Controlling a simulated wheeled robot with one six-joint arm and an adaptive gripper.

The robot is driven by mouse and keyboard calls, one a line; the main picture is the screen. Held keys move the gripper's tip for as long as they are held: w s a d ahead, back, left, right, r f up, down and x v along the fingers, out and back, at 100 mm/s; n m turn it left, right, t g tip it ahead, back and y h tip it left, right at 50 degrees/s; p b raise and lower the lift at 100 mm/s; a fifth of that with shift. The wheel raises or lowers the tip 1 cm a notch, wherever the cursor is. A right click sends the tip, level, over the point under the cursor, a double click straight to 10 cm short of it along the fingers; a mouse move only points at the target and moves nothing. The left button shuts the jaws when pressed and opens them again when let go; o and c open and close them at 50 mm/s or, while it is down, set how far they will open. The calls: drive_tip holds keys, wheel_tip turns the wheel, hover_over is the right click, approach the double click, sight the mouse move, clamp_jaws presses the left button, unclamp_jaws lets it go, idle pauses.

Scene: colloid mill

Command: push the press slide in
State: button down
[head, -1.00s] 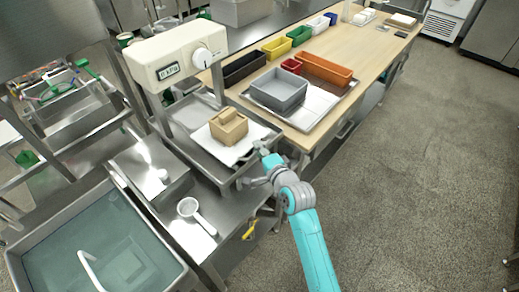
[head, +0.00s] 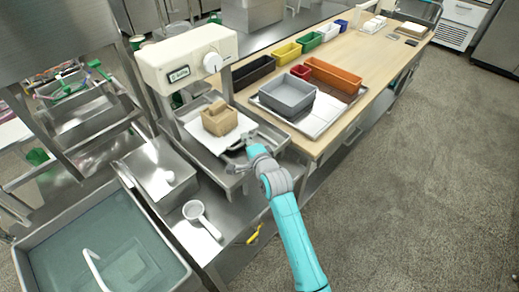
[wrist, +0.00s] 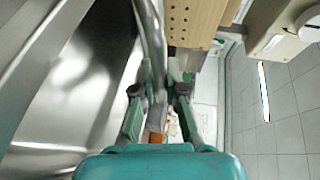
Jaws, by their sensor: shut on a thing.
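The press has a cream head (head: 187,62) with a small display and a round dial. Its slide (head: 196,131) is a pale flat plate with a tan box-shaped mould (head: 219,118) on it, partly under the head's right side. My gripper (head: 240,147) is at the slide's front right edge. In the wrist view a curved metal handle bar (wrist: 151,45) runs between my fingers (wrist: 158,98), which are shut on it. The mould's holed side (wrist: 195,20) shows just beyond. My fingers hide part of the handle in the head view.
A water-filled sink (head: 105,240) is at lower left, with a white ladle (head: 196,212) beside it. A grey bin (head: 287,95) stands on a tray on the wooden table at right. The floor at right is clear.

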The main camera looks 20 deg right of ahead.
sight(227, 128)
drive_tip(key=w+a, duration=0.1)
drive_tip(key=w, duration=0.2)
drive_tip(key=w+a, duration=0.2)
drive_tip(key=w, duration=0.1)
drive_tip(key=w+a, duration=0.2)
drive_tip(key=w, duration=0.1)
drive_tip(key=shift+w+a, duration=0.15)
drive_tip(key=shift+w, duration=0.25)
drive_tip(key=c, duration=1.5)
unclamp_jaws()
drive_tip(key=shift+w+a, duration=0.1)
drive_tip(key=v, duration=1.2)
